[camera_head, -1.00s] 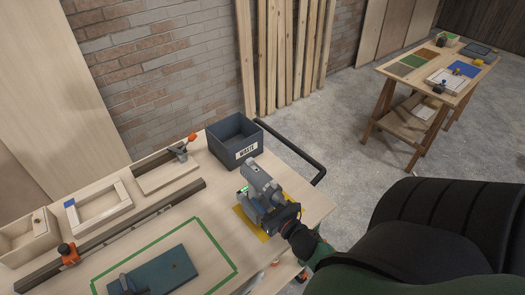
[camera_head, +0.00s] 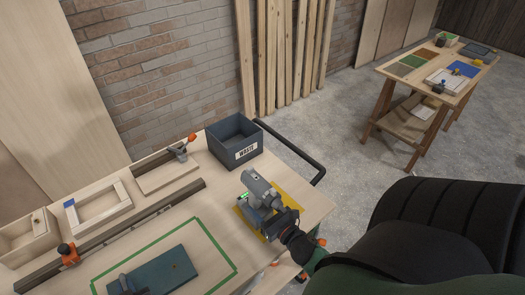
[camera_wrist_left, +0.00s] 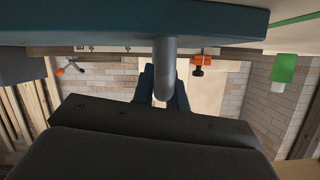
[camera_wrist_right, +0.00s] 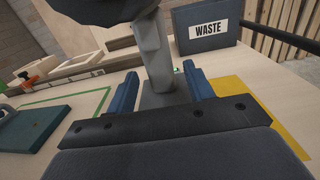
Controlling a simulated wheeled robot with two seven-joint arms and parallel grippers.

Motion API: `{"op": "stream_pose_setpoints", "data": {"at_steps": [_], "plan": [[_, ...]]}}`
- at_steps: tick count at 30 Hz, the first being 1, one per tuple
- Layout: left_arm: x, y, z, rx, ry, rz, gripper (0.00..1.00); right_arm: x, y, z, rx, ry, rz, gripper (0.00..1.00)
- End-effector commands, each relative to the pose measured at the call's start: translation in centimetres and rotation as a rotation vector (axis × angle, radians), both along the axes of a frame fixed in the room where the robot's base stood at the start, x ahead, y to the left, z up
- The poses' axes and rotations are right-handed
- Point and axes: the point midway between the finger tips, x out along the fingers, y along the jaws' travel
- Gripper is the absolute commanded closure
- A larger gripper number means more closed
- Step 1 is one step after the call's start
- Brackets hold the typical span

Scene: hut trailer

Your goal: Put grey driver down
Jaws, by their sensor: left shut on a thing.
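The grey driver (camera_head: 262,188) stands on the yellow patch (camera_head: 291,195) at the right end of the workbench, its head uppermost. In the right wrist view its grey grip (camera_wrist_right: 154,55) rises between the blue fingers of my right gripper (camera_wrist_right: 164,88). Those fingers are apart, with gaps beside the grip. The right gripper also shows in the head view (camera_head: 279,222), just in front of the driver. My left gripper (camera_wrist_left: 164,88) is shut on the grey upright handle (camera_wrist_left: 166,62) of a teal board (camera_head: 165,272) at the bench's front left.
A dark waste bin (camera_head: 235,143) stands behind the driver. A green tape outline (camera_head: 218,243) surrounds the teal board. A wooden frame (camera_head: 99,209), a small wooden box (camera_head: 27,238) and an orange-knobbed clamp (camera_head: 68,254) line the back left. A second table (camera_head: 447,92) stands far right.

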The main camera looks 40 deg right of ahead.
Motion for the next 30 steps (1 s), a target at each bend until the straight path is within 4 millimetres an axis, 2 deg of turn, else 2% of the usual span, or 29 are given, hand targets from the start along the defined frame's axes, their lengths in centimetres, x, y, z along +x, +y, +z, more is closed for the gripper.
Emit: {"op": "stream_pose_setpoints", "data": {"at_steps": [6,10,24,30], "plan": [[0.0,0.0,0.1,0.000,-0.001,0.000,1.00,0.0,0.0,0.3,-0.001,0.000,0.001,0.48],[0.0,0.0,0.1,0.000,-0.001,0.000,1.00,-1.2,0.0,0.2,0.000,0.001,-0.001,0.48],[0.0,0.0,0.1,0.000,-0.001,0.000,1.00,-9.1,0.0,0.1,0.002,0.002,-0.002,0.48],[0.0,0.0,0.1,0.000,-0.001,0.000,1.00,-11.3,0.0,0.1,0.001,0.001,-0.002,0.48]]}}
